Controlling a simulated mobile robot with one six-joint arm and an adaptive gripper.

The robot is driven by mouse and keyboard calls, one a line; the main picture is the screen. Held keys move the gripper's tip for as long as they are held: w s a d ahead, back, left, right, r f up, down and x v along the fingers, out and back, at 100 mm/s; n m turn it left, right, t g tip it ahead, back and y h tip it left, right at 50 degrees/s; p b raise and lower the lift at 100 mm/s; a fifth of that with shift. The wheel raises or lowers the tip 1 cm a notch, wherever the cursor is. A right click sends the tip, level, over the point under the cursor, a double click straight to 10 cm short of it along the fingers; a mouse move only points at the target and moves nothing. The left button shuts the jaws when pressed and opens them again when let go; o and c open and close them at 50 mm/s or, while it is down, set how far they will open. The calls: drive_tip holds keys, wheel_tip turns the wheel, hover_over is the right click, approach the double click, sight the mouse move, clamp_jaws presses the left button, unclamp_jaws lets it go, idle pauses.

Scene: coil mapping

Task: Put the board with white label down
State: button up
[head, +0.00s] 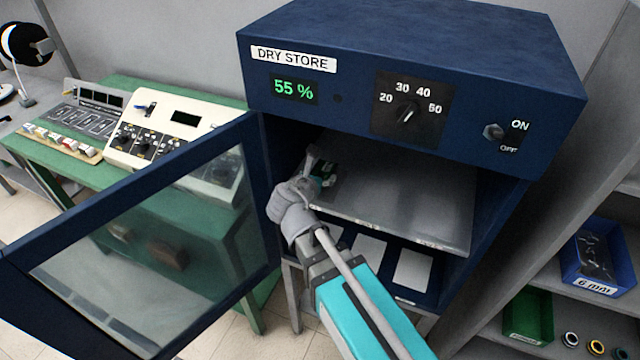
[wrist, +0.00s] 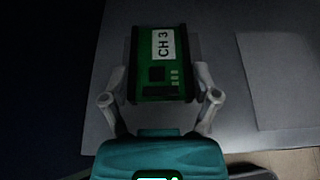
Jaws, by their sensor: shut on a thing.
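The green board (wrist: 160,85) has a white label reading CH 3 (wrist: 164,43). My gripper (wrist: 161,95) is shut on it, one finger on each side. In the head view my gripper (head: 316,171) reaches into the open blue dry store (head: 420,45), at the left of its upper metal shelf (head: 400,195). In the wrist view the board is over the grey shelf surface (wrist: 215,30). I cannot tell whether it touches the shelf.
The glass door (head: 150,240) stands open to the left, close to my arm. The shelf to the right of my gripper is bare. White cards (head: 412,270) lie on the level below. A green bench (head: 60,165) with a control box stands left; bins (head: 597,258) are at right.

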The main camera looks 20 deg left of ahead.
drive_tip(key=shift+s+a+f+b, duration=0.1)
drive_tip(key=shift+s+f+b, duration=0.2)
drive_tip(key=shift+f, duration=0.25)
drive_tip(key=shift+w+f+b, duration=0.2)
drive_tip(key=shift+f+b, duration=0.25)
drive_tip(key=shift+f, duration=0.05)
drive_tip(key=shift+f, duration=0.2)
drive_tip(key=o, duration=1)
drive_tip(key=shift+r, duration=0.1)
drive_tip(key=shift+r, duration=0.25)
